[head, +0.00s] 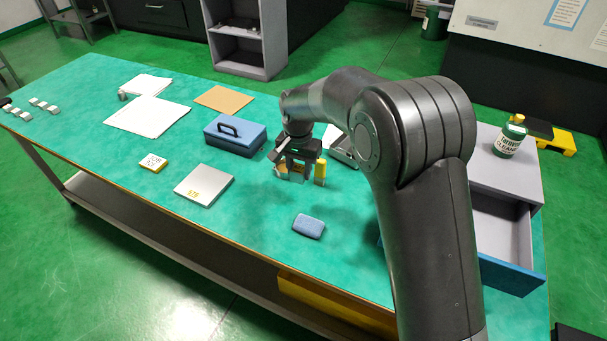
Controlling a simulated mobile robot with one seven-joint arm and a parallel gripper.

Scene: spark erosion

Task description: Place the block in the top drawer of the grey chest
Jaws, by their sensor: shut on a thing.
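My gripper (298,176) points down over the middle of the green table, shut on a small brownish block (297,167) that is partly hidden by the fingers. I cannot tell whether the block clears the table. A yellow piece (320,172) shows right beside the fingers; I cannot tell if it is separate. The grey chest (478,172) stands at the right end of the table. A blue-fronted drawer (505,232) is pulled out toward the viewer, and its visible inside is empty. My arm hides the chest's left part.
A labelled bottle (511,137) stands on the chest. A blue sponge-like pad (309,226) lies in front of my gripper. A blue toolbox (236,132), a silver plate (204,185), a small yellow-edged block (153,162) and papers (147,115) lie to the left.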

